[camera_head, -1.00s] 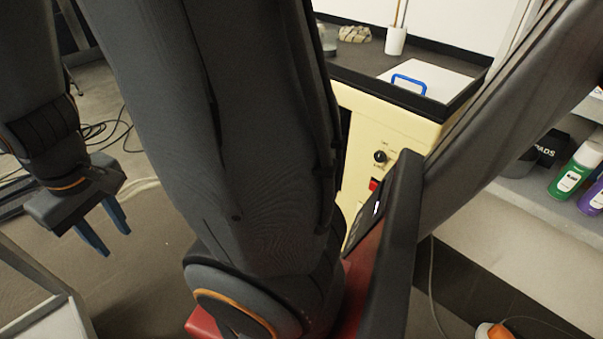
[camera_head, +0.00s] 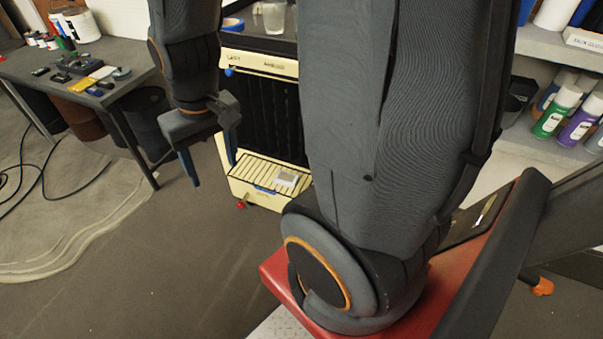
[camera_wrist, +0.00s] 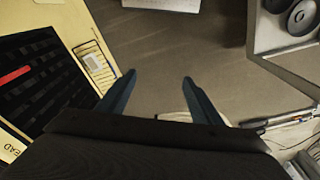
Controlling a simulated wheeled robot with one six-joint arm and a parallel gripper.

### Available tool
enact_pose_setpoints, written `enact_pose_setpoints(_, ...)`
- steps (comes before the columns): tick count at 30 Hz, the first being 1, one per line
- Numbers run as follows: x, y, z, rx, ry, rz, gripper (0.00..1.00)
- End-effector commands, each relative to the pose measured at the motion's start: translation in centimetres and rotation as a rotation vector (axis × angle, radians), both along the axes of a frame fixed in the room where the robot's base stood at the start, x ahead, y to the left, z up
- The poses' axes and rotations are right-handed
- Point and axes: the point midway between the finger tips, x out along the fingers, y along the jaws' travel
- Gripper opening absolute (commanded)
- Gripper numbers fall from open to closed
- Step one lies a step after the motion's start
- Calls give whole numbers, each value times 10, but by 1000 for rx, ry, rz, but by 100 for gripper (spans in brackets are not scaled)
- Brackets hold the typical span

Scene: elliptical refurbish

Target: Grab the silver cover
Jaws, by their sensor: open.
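My gripper (camera_head: 212,172) hangs on the left of the arm in the head view, its two blue fingers apart and pointing down. It also shows open and empty in the wrist view (camera_wrist: 159,78), over bare floor. A small silver-grey rectangular piece (camera_head: 286,178) lies on the slatted tray (camera_head: 248,189) at the foot of a cream machine (camera_head: 257,65). The piece also shows in the wrist view (camera_wrist: 95,62), left of the fingers and apart from them. I cannot tell for sure whether it is the silver cover.
A dark table (camera_head: 62,88) with tools and bottles stands at the left. A cable (camera_head: 42,178) lies on the floor there. A shelf (camera_head: 560,48) with spray bottles is at the right. Open floor (camera_head: 150,260) lies in front of the machine.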

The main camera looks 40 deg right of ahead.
Motion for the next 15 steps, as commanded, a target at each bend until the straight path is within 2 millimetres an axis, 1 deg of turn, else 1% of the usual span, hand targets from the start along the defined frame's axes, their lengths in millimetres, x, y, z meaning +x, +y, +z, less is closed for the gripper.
enact_pose_setpoints(1,5,-5,-12,19,16,-61,68)
enact_pose_setpoints(2,10,-9,-19,36,25,-113,72)
enact_pose_setpoints(5,28,-30,-50,114,66,-365,72)
enact_pose_setpoints(8,51,-61,-90,214,107,-685,72)
enact_pose_setpoints(9,61,-75,-106,256,122,-817,72)
enact_pose_setpoints(11,74,-97,-131,319,144,-1011,72)
enact_pose_setpoints(12,82,-113,-148,362,155,-1141,72)
enact_pose_setpoints(14,94,-138,-174,428,169,-1334,72)
enact_pose_setpoints(15,100,-157,-192,473,177,-1463,72)
